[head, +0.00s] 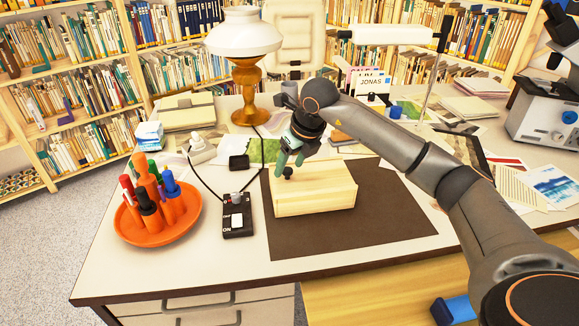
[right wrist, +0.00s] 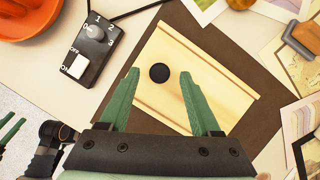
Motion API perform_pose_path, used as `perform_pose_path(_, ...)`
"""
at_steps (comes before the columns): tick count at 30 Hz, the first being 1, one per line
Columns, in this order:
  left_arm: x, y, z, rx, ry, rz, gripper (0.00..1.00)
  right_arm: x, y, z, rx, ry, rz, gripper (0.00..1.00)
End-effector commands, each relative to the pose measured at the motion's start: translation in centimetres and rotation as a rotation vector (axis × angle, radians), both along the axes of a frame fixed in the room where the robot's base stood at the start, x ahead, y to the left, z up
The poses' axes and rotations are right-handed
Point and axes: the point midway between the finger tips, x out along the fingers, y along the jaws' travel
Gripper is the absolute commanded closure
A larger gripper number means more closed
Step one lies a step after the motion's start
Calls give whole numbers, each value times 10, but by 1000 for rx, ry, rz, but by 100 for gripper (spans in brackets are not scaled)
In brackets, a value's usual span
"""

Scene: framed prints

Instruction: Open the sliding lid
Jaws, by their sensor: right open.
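A pale wooden box (head: 325,190) lies on the dark brown mat (head: 385,222) on the desk, its lid (right wrist: 212,88) covering the top. A round black knob (head: 288,172) sits near the lid's left end; it also shows in the right wrist view (right wrist: 159,73). My right gripper (head: 290,163) has green fingers and is open above the lid's left part. In the right wrist view the knob appears between the fingertips (right wrist: 159,78), with a gap on both sides. Green finger parts at the left edge of that view appear to belong to my left gripper (right wrist: 10,130).
Left of the box are a black switch box (head: 237,216) with a cable and an orange tray (head: 130,232) of markers. A lamp (head: 248,75) stands behind. Papers (head: 545,185) and a microscope (head: 545,110) are at right. The mat is bare in front of the box.

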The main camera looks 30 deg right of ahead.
Motion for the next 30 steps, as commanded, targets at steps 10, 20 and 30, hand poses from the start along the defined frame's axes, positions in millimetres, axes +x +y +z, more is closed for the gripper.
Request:
perform_pose_path(10,-2,1,-3,2,7,1,50,3,1,-7,1,0,1,36)
perform_pose_path(20,-3,1,-3,2,7,2,50,2,0,-6,0,0,0,68)
perform_pose_path(30,-1,1,-3,2,4,1,50,2,0,-6,0,0,0,100)
